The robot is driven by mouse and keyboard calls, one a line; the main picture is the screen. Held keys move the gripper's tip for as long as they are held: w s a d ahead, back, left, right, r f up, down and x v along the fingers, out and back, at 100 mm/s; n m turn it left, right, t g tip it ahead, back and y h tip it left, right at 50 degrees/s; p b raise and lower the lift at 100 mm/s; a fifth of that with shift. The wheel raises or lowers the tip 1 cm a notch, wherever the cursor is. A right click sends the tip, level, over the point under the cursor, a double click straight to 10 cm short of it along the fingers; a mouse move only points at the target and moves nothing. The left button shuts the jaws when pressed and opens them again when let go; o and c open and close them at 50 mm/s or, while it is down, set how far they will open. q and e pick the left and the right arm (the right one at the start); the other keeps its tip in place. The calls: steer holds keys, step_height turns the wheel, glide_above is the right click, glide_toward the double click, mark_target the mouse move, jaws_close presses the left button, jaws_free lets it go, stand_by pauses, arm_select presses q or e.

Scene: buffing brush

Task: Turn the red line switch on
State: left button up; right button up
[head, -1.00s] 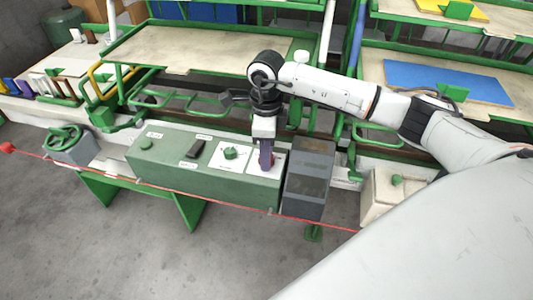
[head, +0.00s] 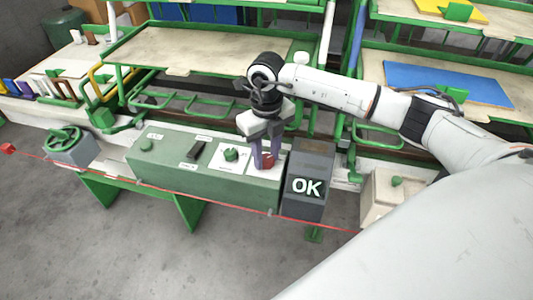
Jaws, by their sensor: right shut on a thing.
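The red line switch (head: 267,161) is a small red knob on a white plate at the right end of the green control box (head: 190,174). My right gripper (head: 265,158) points down onto it, with its purple-grey fingers on either side. It is shut on the red switch. The fingers hide part of the knob. The dark display box (head: 307,190) just right of the control box shows "OK" in light letters. My left gripper is not in view.
A green knob (head: 231,154) and a black rocker (head: 196,149) sit left of the red switch on the same box. A green handwheel (head: 64,138) stands further left. A red cord (head: 150,186) runs along the front. Green-framed tables (head: 200,45) stand behind.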

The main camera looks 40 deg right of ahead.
mark_target(266, 158)
steer(key=shift+w+m, duration=0.1)
steer(key=shift+m, duration=0.5)
steer(key=o, duration=1)
steer(key=shift+o, duration=0.2)
step_height(266, 158, up, 10)
steer(key=shift+r+b, duration=0.2)
steer(key=shift+b, duration=0.15)
